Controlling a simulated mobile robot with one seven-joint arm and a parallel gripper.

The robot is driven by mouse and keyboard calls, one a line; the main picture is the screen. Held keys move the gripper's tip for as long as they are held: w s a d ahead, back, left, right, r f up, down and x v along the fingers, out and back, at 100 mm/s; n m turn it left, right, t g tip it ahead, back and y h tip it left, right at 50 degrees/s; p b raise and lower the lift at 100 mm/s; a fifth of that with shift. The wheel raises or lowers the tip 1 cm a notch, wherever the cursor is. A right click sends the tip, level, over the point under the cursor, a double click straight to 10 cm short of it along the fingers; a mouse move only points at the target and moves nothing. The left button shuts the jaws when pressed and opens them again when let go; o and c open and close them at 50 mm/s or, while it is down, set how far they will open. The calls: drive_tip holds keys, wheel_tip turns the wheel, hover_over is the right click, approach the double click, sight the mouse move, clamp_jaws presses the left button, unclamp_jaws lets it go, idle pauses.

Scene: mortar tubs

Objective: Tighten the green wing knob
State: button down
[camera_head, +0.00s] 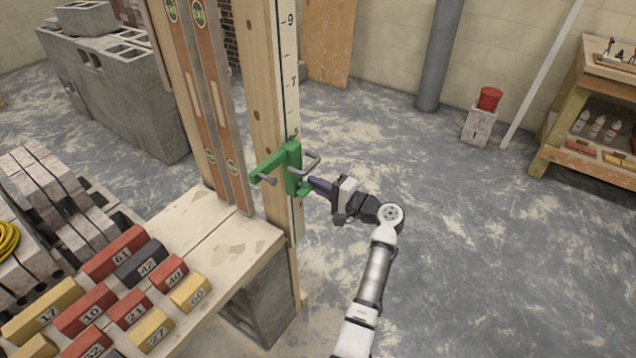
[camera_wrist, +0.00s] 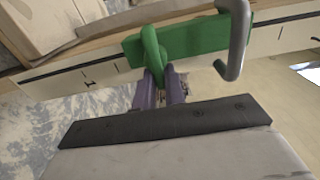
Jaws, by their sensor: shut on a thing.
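A green clamp-like bracket (camera_head: 292,165) sits on the upright wooden post, against its numbered measuring strip (camera_head: 289,70). Its grey bent rod sticks out to the right. The green wing knob (camera_head: 304,188) is low on the bracket's right side. My gripper (camera_head: 312,186) reaches it from the right, with purple fingers. In the wrist view the wing knob (camera_wrist: 151,48) stands upright in front of the bracket body (camera_wrist: 200,40). My purple fingers (camera_wrist: 160,78) are shut on its lower part, one on each side. The fingers hide part of the knob.
A wooden bench (camera_head: 225,240) with numbered red, yellow and dark blocks lies left of the post. Two spirit levels (camera_head: 213,90) lean beside the post. Concrete blocks (camera_head: 120,95) stand behind.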

drive_tip(key=shift+s+a+r, duration=0.1)
drive_tip(key=shift+a+r, duration=0.1)
drive_tip(key=shift+a, duration=0.05)
drive_tip(key=c, duration=1.4)
unclamp_jaws()
drive_tip(key=shift+s+a+r, duration=0.1)
drive_tip(key=b+v, duration=0.4)
drive_tip(key=v, duration=1)
